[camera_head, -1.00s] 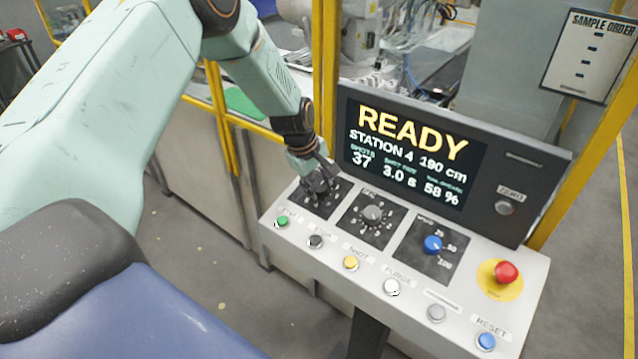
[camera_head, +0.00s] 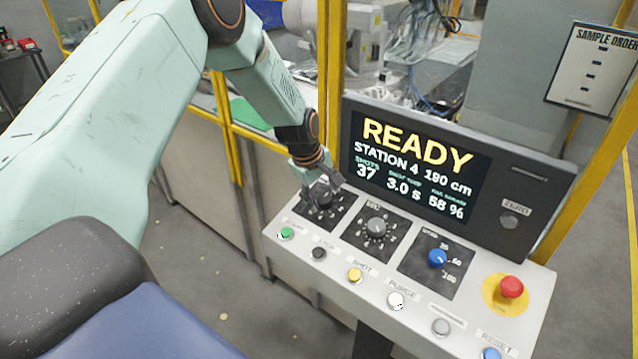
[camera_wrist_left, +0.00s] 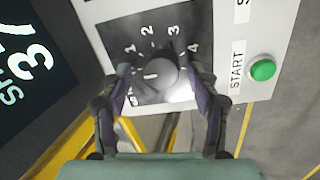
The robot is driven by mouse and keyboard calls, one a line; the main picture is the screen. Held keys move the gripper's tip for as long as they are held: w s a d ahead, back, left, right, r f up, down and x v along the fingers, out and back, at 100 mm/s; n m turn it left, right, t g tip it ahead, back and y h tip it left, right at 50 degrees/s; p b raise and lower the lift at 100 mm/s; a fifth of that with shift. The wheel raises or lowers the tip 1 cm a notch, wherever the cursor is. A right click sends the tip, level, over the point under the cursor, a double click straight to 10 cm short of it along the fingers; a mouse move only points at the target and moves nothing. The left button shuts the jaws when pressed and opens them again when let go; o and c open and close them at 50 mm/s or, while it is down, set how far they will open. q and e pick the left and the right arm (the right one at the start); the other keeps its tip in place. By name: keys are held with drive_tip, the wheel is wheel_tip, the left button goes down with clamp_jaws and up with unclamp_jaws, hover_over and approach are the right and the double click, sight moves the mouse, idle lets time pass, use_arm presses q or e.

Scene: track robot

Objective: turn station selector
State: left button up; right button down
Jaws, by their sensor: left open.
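The station selector is a dark round knob (camera_wrist_left: 160,76) on a black plate marked with numbers, 1 to 4 readable, in the left wrist view. In the head view it is the leftmost knob (camera_head: 323,199) on the control panel, partly hidden by my gripper. My left gripper (camera_head: 323,182) is open just above it. In the left wrist view its fingers (camera_wrist_left: 160,88) stand on either side of the knob, without clear contact. Which number the knob points to is hard to tell. The display (camera_head: 415,170) reads READY and STATION 4. My right gripper is not in view.
To the right are a grey knob (camera_head: 376,227), a blue knob (camera_head: 437,258) and a red emergency button (camera_head: 511,287). A row of buttons, with a green one (camera_head: 286,233), lines the front edge. A yellow post (camera_head: 329,90) stands close behind my gripper.

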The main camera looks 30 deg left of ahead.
use_arm(q)
drive_tip(key=v, duration=1.1)
drive_tip(key=shift+s+a+r, duration=0.15)
drive_tip(key=shift+s+r, duration=0.05)
drive_tip(key=shift+r, duration=0.15)
